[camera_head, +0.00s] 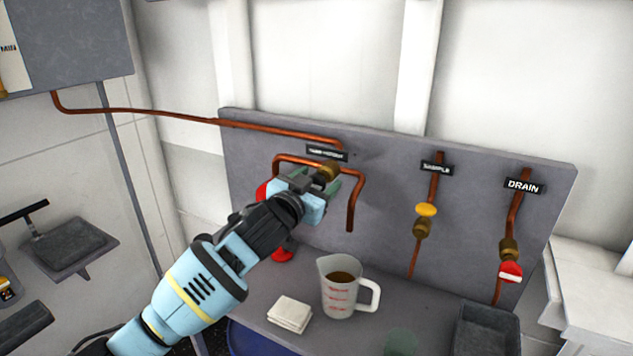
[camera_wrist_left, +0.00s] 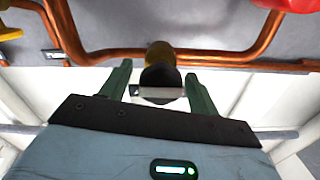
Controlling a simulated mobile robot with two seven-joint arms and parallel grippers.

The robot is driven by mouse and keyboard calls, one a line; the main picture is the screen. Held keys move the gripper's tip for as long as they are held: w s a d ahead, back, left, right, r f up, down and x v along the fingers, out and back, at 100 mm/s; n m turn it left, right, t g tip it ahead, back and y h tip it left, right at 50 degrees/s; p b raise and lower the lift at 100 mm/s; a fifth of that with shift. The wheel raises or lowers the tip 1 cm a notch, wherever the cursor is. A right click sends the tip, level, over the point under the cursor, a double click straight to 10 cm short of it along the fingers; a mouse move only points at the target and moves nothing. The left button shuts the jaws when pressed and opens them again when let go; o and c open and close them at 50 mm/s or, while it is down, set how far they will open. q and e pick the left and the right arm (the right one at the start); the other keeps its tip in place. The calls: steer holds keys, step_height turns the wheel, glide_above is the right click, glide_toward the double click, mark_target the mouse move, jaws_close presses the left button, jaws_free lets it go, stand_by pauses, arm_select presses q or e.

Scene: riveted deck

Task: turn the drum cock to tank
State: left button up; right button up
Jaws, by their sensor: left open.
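The drum cock is a brass valve (camera_head: 327,171) on the copper pipe under a black label whose text is too small to read surely. My left gripper (camera_head: 312,180) is at this valve and covers part of it. In the left wrist view the brass body (camera_wrist_left: 160,54) shows with a dark, silver-edged handle (camera_wrist_left: 160,90) in front of it. The green fingers of the left gripper (camera_wrist_left: 158,74) are open, one on each side of the handle, with gaps visible. Which way the handle points is hard to tell. My right gripper is out of view.
A measuring jug (camera_head: 338,303) with brown liquid and a folded cloth (camera_head: 290,313) stand below. The yellow-handled sample valve (camera_head: 426,210) and red-handled drain valve (camera_head: 511,270) are to the right. A red part (camera_head: 283,253) shows behind my arm. A grey tray (camera_head: 486,330) is at lower right.

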arm_select(q)
steer(key=c, duration=1)
steer(key=m, duration=0.9)
steer(key=shift+f, duration=0.1)
steer(key=m, duration=0.4)
steer(key=shift+m, duration=0.3)
steer(key=shift+d+f+m, duration=0.1)
steer(key=shift+m, duration=2)
